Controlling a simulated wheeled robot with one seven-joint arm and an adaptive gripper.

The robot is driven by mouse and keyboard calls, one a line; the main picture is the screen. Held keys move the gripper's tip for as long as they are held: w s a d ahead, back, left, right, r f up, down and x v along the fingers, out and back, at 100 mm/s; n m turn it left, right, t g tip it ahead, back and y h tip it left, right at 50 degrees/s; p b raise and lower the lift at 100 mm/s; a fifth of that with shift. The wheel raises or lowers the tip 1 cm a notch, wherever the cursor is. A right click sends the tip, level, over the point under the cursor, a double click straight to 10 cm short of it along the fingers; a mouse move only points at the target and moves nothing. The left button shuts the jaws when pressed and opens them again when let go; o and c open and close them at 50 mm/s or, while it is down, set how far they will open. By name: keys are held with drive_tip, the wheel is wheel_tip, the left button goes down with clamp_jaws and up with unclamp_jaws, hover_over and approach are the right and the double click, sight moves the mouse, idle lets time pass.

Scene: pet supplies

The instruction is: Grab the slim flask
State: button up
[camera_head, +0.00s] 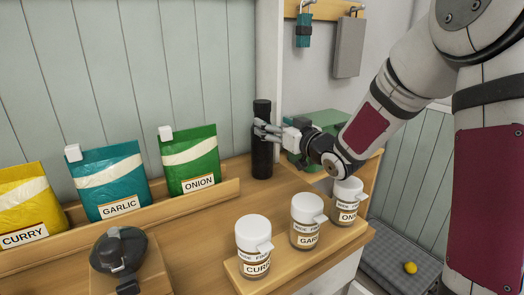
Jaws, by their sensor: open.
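The slim flask (262,155) is a tall, narrow black cylinder. It stands upright on the wooden counter, just right of the green onion bag. My gripper (262,129) reaches in from the right at the flask's upper part. Its fingers are open and overlap the flask in the picture. I cannot tell whether they touch it or how far around it they go.
Yellow curry (30,205), teal garlic (112,182) and green onion (190,161) bags stand along a wooden ledge. Jars labelled curry (253,248), garlic (307,222) and onion (347,202) stand in front. A dark round device (119,250) is at front left. A green box (322,124) is behind my gripper.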

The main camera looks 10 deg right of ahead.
sight(267, 120)
drive_tip(key=shift+x, duration=3.15)
clamp_jaws()
